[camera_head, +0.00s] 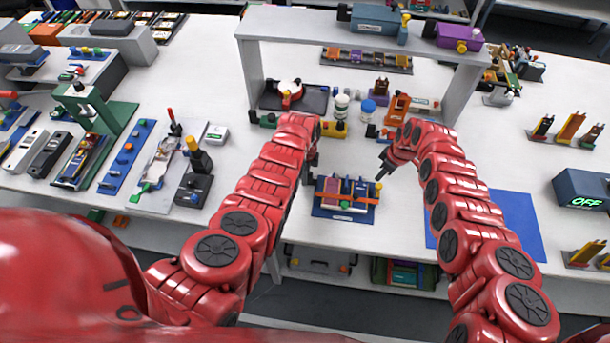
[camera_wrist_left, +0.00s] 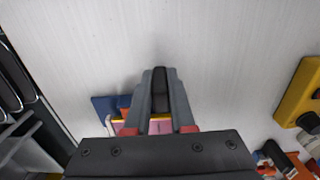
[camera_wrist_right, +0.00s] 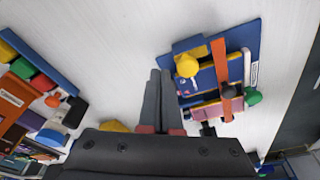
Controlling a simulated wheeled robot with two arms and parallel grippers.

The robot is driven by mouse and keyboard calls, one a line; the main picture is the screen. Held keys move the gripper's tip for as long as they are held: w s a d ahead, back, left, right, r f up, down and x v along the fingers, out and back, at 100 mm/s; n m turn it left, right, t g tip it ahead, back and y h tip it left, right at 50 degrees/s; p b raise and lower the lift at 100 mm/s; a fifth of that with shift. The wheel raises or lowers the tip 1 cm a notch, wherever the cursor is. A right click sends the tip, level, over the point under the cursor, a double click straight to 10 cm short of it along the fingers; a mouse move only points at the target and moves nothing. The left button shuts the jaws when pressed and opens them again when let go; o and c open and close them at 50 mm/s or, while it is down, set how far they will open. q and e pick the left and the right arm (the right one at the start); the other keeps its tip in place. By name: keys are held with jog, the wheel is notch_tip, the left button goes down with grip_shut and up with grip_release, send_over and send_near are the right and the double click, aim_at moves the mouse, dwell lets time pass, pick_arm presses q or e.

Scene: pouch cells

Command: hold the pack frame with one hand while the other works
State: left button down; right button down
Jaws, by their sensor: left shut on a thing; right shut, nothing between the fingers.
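The pack frame (camera_head: 327,213) is a blue tray on the table, holding purple, yellow and dark cells with an orange strap across them. In the right wrist view the frame (camera_wrist_right: 251,40) shows yellow, green and black knobs. My left gripper (camera_head: 309,178) is at the frame's left side. In the left wrist view its fingers (camera_wrist_left: 160,88) are shut on a black part at the frame; the frame's blue corner (camera_wrist_left: 102,104) shows beside them. My right gripper (camera_head: 382,173) is shut and empty just right of the frame, above the table; its fingers (camera_wrist_right: 158,98) show together.
A blue mat (camera_head: 510,222) lies to the right. A grey shelf bridge (camera_head: 300,30) stands behind, with white and blue-capped jars (camera_head: 367,112) under it. A dark box reading OFF (camera_head: 580,190) is at far right. A green press (camera_head: 115,112) and parts stand left.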

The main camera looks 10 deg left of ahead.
aim_at(379, 188)
dwell(0.6)
jog(key=shift+s+d+f, duration=0.1)
jog(key=shift+s+f, duration=0.1)
jog(key=shift+s, duration=0.75)
jog(key=shift+s+r, duration=0.2)
jog(key=shift+s, duration=1.1)
jog(key=shift+w+r, duration=0.25)
jog(key=shift+r, duration=0.75)
jog(key=shift+w+r, duration=0.3)
jog(key=shift+r, duration=0.7)
jog(key=shift+w+r, duration=0.25)
jog(key=shift+r, duration=0.75)
pick_arm(q)
jog(key=c, duration=0.7)
grip_release()
